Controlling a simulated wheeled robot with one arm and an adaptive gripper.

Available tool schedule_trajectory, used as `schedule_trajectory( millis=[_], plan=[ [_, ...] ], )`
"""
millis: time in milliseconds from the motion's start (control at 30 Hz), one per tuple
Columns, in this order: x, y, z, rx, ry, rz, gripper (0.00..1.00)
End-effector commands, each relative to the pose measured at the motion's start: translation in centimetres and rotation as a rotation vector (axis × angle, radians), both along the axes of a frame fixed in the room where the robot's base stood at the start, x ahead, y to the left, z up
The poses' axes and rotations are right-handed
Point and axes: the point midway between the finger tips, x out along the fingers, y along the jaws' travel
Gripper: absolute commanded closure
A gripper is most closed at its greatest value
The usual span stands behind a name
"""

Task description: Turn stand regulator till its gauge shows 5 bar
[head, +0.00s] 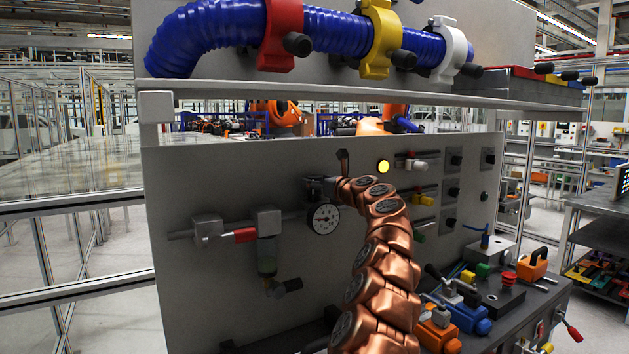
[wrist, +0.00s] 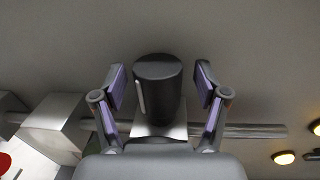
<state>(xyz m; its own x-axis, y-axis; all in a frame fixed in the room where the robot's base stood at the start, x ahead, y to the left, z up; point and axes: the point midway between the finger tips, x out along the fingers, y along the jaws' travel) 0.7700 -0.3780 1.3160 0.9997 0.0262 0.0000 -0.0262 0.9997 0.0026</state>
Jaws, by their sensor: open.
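The stand regulator's dark round knob (wrist: 158,82) has a light line on its side and sits on a pale square block in the wrist view. My gripper (wrist: 160,88) is open, with one purple-padded finger on each side of the knob and a visible gap on both sides. In the head view my gripper (head: 325,182) is at the panel, just above the gauge (head: 324,218); my arm and gripper hide most of the knob there. The gauge has a white face with a dark needle, too small to read.
A pipe with a red-handled valve (head: 244,235) and a filter bowl (head: 267,257) lies left of the gauge. A lit yellow lamp (head: 383,166) and several small valves are to the right. A shelf (head: 330,92) with a blue hose (head: 335,30) runs above.

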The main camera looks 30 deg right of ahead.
Motion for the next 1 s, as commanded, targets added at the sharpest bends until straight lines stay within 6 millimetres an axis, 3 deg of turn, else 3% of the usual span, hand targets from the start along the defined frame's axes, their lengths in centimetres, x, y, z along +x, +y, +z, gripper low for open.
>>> schedule_trajectory(
  millis=[633, 1000],
  plan=[
    [1.06, 0.22, 0.01, -0.002, 0.000, 0.004, 0.27],
    [1.06, 0.21, -0.02, -0.002, 0.000, 0.004, 0.64]
  ],
)
